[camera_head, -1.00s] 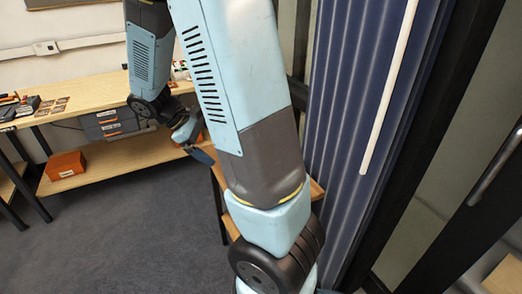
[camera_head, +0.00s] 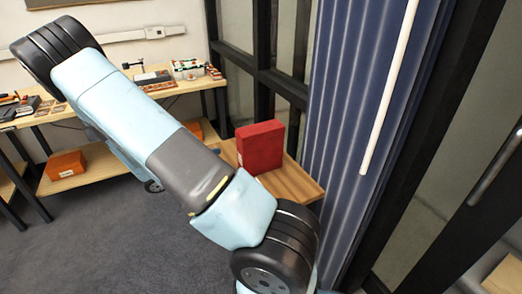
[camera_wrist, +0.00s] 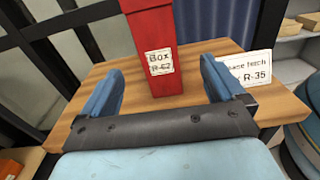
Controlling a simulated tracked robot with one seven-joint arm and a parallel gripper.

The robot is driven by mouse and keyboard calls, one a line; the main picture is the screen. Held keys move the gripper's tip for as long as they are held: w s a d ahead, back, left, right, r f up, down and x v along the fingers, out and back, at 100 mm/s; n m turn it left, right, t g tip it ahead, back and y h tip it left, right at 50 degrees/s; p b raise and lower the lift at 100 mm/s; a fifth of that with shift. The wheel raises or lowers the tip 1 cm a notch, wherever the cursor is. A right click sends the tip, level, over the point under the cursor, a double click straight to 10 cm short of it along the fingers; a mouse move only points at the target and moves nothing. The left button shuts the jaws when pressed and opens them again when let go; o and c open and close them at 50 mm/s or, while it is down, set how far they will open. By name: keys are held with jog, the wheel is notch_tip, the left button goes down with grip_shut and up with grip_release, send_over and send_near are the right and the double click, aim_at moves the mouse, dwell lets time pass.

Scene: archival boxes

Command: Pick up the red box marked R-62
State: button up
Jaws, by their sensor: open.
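The red box (camera_head: 260,147) stands upright on a small wooden table (camera_head: 291,184) in the head view. In the wrist view the red box (camera_wrist: 158,25) carries a white label reading "Box R-62", and its top is cut off by the frame. My gripper (camera_wrist: 160,66) is open and empty. Its two blue fingers appear left and right of the box, with a visible gap on each side. I cannot tell how far the box lies from the fingertips. In the head view my arm hides the gripper.
A white card (camera_wrist: 247,72) on the small table, right of the box, partly reads "fetch" and "R-35". A blue ribbed panel (camera_head: 350,110) stands close behind the table. An orange-red box (camera_head: 66,165) sits on the workbench's lower shelf at left.

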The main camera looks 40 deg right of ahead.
aim_at(252, 151)
jog(key=shift+n, duration=0.3)
jog(key=x, duration=1.4)
jog(key=shift+w+f, duration=0.2)
jog(key=shift+w, duration=0.1)
jog(key=shift+c, duration=0.2)
jog(key=c, duration=1.3)
